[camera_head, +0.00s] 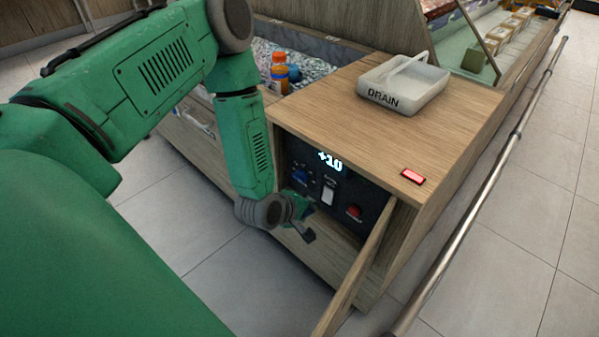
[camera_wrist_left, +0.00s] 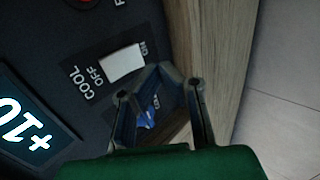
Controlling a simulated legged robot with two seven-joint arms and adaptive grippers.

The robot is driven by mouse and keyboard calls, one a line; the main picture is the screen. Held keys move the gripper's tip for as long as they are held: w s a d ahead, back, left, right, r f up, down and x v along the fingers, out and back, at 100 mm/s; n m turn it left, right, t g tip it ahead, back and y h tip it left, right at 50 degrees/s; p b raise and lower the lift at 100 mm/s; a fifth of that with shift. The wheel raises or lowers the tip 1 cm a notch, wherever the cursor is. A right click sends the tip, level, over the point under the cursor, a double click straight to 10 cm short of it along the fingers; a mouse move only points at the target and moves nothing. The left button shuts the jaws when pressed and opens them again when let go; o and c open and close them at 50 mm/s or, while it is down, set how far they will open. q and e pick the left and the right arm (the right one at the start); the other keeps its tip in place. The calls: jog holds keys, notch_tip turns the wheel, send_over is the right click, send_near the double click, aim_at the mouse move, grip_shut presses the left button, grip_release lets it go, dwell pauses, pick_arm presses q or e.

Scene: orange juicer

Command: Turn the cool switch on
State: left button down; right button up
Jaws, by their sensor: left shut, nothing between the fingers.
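The cool switch (camera_head: 328,191) is a white rocker on a dark control panel (camera_head: 341,214) inside an open compartment of a wooden counter. In the left wrist view the switch (camera_wrist_left: 121,63) lies between the printed words OFF and ON, beside the word COOL. I cannot tell which way it is tipped. My left gripper (camera_head: 305,230) is in front of the panel, below the switch in the head view. In the left wrist view its fingers (camera_wrist_left: 166,76) are shut and empty, with the tips just beside the ON end. I cannot tell whether they touch it. My right gripper is not in view.
A lit display (camera_head: 330,161) reads +10. A blue knob (camera_head: 300,177) and a red control (camera_head: 354,211) flank the switch. The open wooden door (camera_head: 358,271) stands right of the panel. A DRAIN tray (camera_head: 425,88) and a red-lit indicator (camera_head: 413,176) are on the counter top.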

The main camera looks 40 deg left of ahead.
aim_at(325, 201)
pick_arm(q)
jog(key=shift+w+d+f+b, duration=0.1)
jog(key=shift+w+f+b, duration=0.1)
jog(key=shift+w, duration=0.55)
jog(key=shift+w+f+b, duration=0.15)
jog(key=shift+w+b, duration=0.05)
jog(key=shift+w, duration=0.6)
jog(key=shift+w+d+f+b, duration=0.1)
jog(key=shift+w+f+b, duration=0.1)
jog(key=shift+w, duration=0.55)
jog(key=shift+w+f, duration=0.1)
jog(key=shift+f, duration=0.1)
jog(key=shift+w+t+b, duration=0.1)
jog(key=shift+t+b, duration=0.25)
jog(key=shift+t, duration=0.05)
jog(key=shift+r, duration=0.1)
